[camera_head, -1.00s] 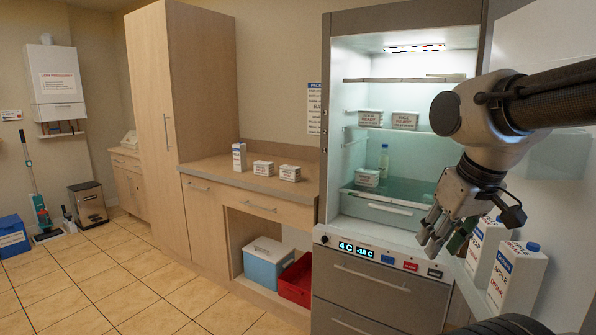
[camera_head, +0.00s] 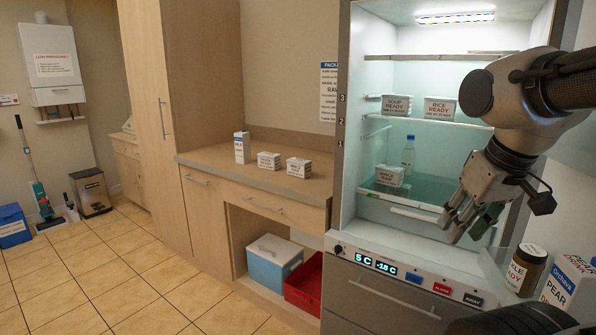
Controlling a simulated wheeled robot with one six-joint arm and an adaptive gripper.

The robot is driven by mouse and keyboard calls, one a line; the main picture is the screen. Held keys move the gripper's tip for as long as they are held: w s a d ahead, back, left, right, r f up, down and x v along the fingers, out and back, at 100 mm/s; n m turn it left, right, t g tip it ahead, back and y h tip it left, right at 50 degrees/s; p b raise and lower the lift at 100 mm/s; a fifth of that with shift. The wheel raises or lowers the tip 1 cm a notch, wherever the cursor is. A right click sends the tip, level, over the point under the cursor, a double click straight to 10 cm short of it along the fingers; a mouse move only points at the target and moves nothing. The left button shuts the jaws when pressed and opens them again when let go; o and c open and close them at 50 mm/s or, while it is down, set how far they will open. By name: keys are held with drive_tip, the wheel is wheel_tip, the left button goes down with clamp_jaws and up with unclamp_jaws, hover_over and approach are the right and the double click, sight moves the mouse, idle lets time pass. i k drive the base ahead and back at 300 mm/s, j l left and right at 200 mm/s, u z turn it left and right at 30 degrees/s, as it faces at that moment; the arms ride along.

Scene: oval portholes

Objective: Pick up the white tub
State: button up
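Several white tubs are in view. One labelled soup ready (camera_head: 396,105) and one labelled rice ready (camera_head: 440,109) stand on the middle shelf of the open fridge. Another white tub (camera_head: 389,175) sits lower, in the clear fridge drawer (camera_head: 410,203). Two more white tubs, a left one (camera_head: 268,160) and a right one (camera_head: 299,166), stand on the wooden counter. My gripper (camera_head: 463,222) is in front of the fridge's right side, pointing down-left, apart from every tub. Its fingers look spread, with a dark green part among them; I see no tub between them.
A bottle (camera_head: 408,155) stands behind the drawer tub. A white carton (camera_head: 242,147) is on the counter (camera_head: 230,172). A brown jar (camera_head: 526,268) and a pear carton (camera_head: 570,285) stand at lower right. A blue-white cooler (camera_head: 273,260) and red crate (camera_head: 305,285) are under the counter.

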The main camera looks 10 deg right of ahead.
sight(300, 169)
drive_tip(key=i+j+z, duration=0.2)
drive_tip(key=i+j, duration=0.75)
drive_tip(key=i+j+z, duration=0.15)
drive_tip(key=i+j, duration=0.9)
drive_tip(key=j, duration=0.1)
